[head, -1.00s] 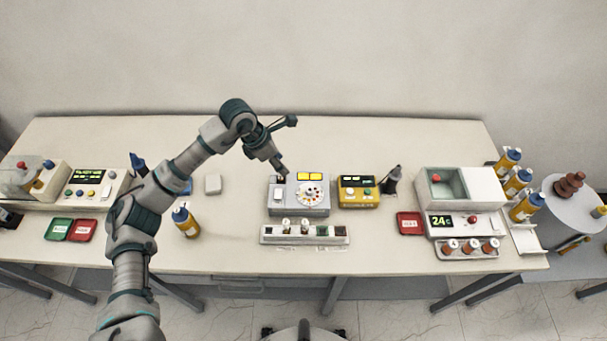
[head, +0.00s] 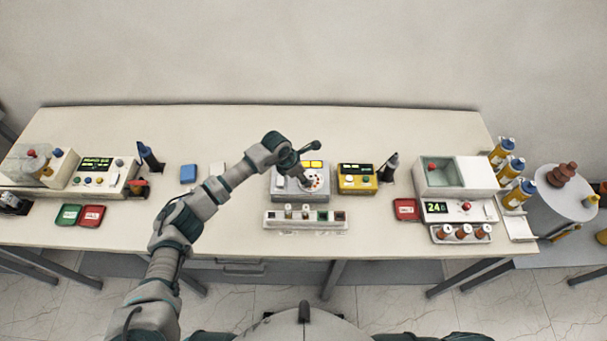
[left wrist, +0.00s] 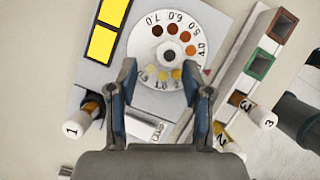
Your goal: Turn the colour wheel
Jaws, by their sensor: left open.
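The colour wheel (left wrist: 168,52) is a pale disc with coloured dots and numbers, set on a grey device (head: 287,194). In the head view the wheel (head: 318,181) is partly covered by my left gripper (head: 304,181), which is over the device's middle. In the left wrist view my left gripper (left wrist: 163,95) is open and empty. Its two fingers point at the wheel's lower edge, one to each side; whether they touch it I cannot tell. A small red mark (left wrist: 207,71) shows beside the wheel. Two yellow windows (left wrist: 103,43) are on the device. My right gripper is not in view.
A rack (head: 272,222) with several vials stands just in front of the device. A red tray (head: 405,209) lies farther right. The table between the left instruments and the device is mostly clear.

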